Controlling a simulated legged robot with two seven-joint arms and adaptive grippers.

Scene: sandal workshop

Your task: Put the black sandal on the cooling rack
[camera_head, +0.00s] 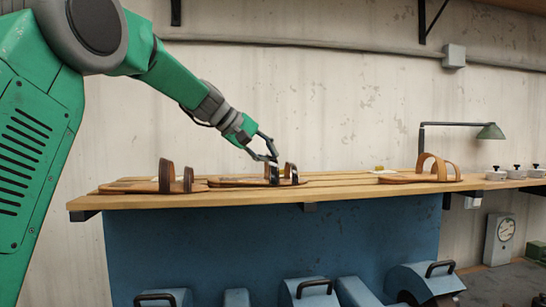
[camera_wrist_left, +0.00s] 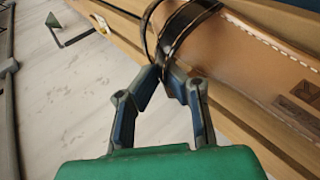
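The black sandal (camera_head: 240,182) lies on the wooden bench between two brown ones, with dark glossy straps standing up at its right end. In the left wrist view its dark strap (camera_wrist_left: 188,30) arches over a tan, stitched sole. My left gripper (camera_head: 274,158) reaches down from the upper left to the top of the strap. Its fingertips (camera_wrist_left: 164,72) are drawn close together with the lower strap edge between them. The sole still appears to rest on the bench. My right gripper is not in view.
A brown-strapped sandal (camera_head: 150,186) lies at the left, and a tan sandal (camera_head: 425,178) lies farther right. The wooden bench (camera_head: 350,190) has long slats and free room right of the black sandal. A green lamp (camera_head: 490,131) and white lidded pots (camera_head: 496,174) stand at the right.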

